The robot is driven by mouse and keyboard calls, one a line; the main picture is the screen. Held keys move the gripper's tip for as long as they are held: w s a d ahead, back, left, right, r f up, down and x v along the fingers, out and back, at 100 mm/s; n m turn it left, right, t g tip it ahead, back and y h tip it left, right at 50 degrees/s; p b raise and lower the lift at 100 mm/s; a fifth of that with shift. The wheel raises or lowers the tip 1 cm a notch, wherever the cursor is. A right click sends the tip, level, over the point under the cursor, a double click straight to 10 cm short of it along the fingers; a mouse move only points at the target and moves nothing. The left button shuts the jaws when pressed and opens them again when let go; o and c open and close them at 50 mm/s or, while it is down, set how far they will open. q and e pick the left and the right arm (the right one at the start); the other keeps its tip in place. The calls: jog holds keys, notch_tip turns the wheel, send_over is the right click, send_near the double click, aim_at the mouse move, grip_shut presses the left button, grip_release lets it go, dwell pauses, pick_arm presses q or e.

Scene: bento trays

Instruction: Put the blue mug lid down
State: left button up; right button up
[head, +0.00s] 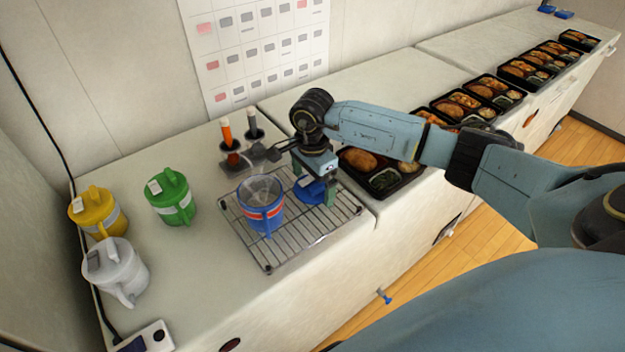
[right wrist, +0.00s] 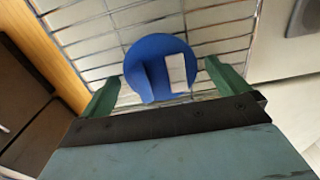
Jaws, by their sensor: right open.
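The blue mug lid (head: 309,188) lies on the wire rack (head: 270,254), to the right of the open blue mug (head: 262,214). The lid is a round disc with a raised grip and a white label, and it shows whole in the right wrist view (right wrist: 158,68). My right gripper (head: 316,186) is just above the lid. In the right wrist view its green fingers (right wrist: 163,88) stand apart on either side of the lid with gaps, so it is open and not holding it. My left gripper is not in view.
Green (head: 170,198), yellow (head: 98,212) and white (head: 115,270) lidded mugs stand to the left. A holder (head: 236,160) with an orange-handled and a grey-handled tool stands behind the rack. Bento trays (head: 384,180) line the counter to the right.

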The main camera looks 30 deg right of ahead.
jog(key=shift+r, duration=0.3)
notch_tip(320, 180, up, 12)
jog(key=shift+b, duration=0.3)
jog(key=shift+f, duration=0.15)
